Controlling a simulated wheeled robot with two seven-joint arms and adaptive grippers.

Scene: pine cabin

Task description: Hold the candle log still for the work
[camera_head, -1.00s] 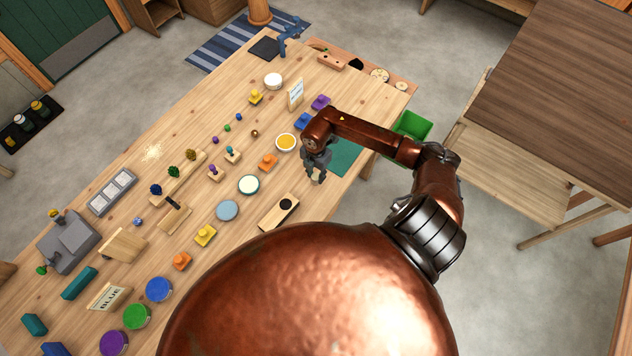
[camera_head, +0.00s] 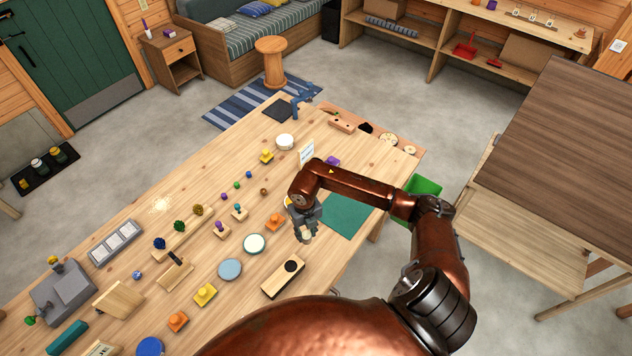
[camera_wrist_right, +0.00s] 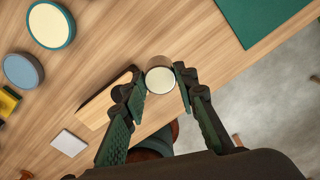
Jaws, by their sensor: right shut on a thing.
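The candle log appears to be the short cylinder with a pale round top and brown side (camera_wrist_right: 160,80) between my right gripper's fingers in the right wrist view. My right gripper (camera_head: 305,237) is over the workbench, beside the green mat, with its fingers closed on both sides of the log (camera_head: 306,234). The right gripper's green-padded fingertips (camera_wrist_right: 161,88) show against the log. Only a little of the log shows in the head view, so I cannot tell whether its base touches the bench. My left gripper is not in view.
The wooden workbench (camera_head: 230,180) holds many small items. A block with a black disc (camera_head: 283,278) lies near the gripper, with a cream round pad (camera_head: 254,243) to its left. The green mat (camera_head: 350,217) is bare. A blue clamp (camera_head: 305,95) stands at the far end.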

